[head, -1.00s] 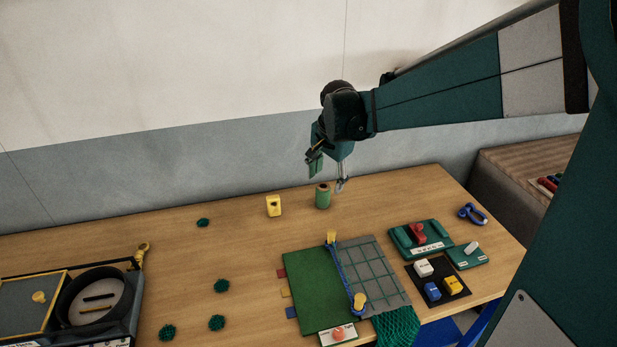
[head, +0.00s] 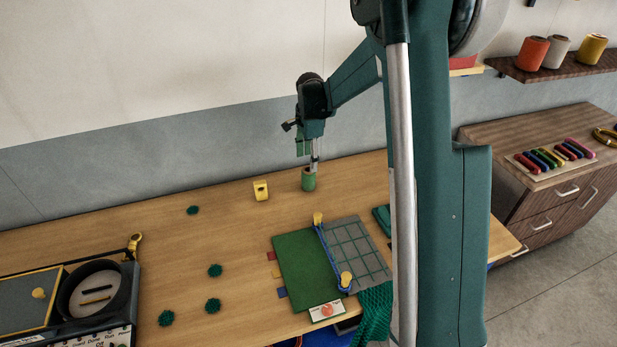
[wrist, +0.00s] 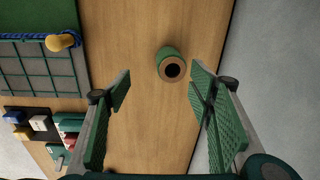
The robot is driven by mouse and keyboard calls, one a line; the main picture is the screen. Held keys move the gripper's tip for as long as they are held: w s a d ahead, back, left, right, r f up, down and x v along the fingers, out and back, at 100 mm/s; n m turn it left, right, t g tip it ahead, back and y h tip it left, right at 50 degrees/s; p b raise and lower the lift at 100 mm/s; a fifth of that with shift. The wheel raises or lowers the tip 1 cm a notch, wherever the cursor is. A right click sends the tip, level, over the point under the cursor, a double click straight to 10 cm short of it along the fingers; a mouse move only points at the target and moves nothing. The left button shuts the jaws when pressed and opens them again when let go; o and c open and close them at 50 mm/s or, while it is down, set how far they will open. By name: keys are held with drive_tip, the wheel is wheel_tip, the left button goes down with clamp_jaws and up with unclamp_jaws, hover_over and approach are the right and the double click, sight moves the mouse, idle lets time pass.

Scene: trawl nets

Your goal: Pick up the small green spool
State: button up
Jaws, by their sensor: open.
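The small green spool (head: 308,180) stands upright on the wooden table (head: 228,205), toward its back edge. In the wrist view the spool (wrist: 168,60) shows its round brown end with a dark hole. My gripper (head: 310,160) is right above the spool in the head view, fingers pointing down. In the wrist view my gripper (wrist: 160,90) is open and empty, its two green pads apart. The spool lies beyond the fingertips there, nearer the right finger. I cannot tell the exact height gap.
A green mat (head: 305,270) and grey grid board (head: 352,256) lie in front. Several dark green pieces (head: 215,270) are scattered left. The wall (head: 150,160) runs close behind the table.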

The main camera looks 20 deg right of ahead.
sight(308, 176)
drive_tip(key=shift+m+g, duration=0.3)
drive_tip(key=shift+m, duration=0.5)
drive_tip(key=w+f, duration=0.1)
drive_tip(key=f, duration=0.1)
drive_tip(key=w+d+f+p, duration=0.1)
drive_tip(key=w+f, duration=0.1)
drive_tip(key=shift+f, duration=0.1)
drive_tip(key=shift+f, duration=0.15)
drive_tip(key=shift+f, duration=1.15)
drive_tip(key=shift+f, duration=0.1)
drive_tip(key=shift+f+p, duration=0.3)
drive_tip(key=shift+f, duration=2.2)
drive_tip(key=c, duration=1)
